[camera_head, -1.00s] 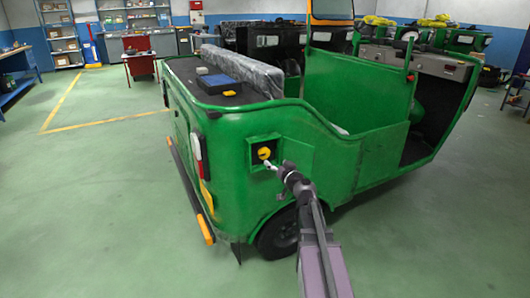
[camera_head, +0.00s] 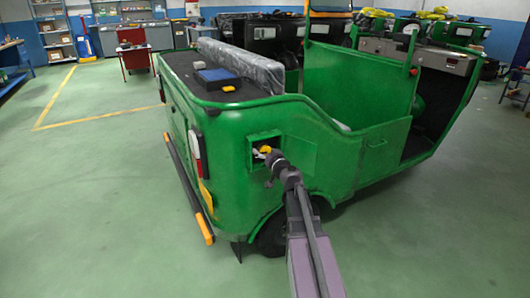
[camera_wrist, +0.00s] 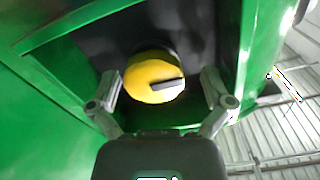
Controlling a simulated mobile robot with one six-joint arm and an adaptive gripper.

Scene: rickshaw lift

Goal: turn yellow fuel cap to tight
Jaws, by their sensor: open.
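The yellow fuel cap (camera_wrist: 152,80) sits in a dark square recess on the green rickshaw's rear side. A dark slot or bar shows on its face. In the head view the cap (camera_head: 265,150) is partly hidden by my gripper. My gripper (camera_head: 266,156) is at the recess, right in front of the cap. In the wrist view my gripper (camera_wrist: 162,90) is open, with one finger on each side of the cap. A gap shows between each finger and the cap. Whether the fingertips reach past the cap's rim is hard to tell.
The green rickshaw body (camera_head: 335,150) surrounds the recess, with an open green fuel door (camera_head: 298,155) just right of it. A blue case (camera_head: 217,77) lies on the rear deck. The green floor at left (camera_head: 80,190) is clear.

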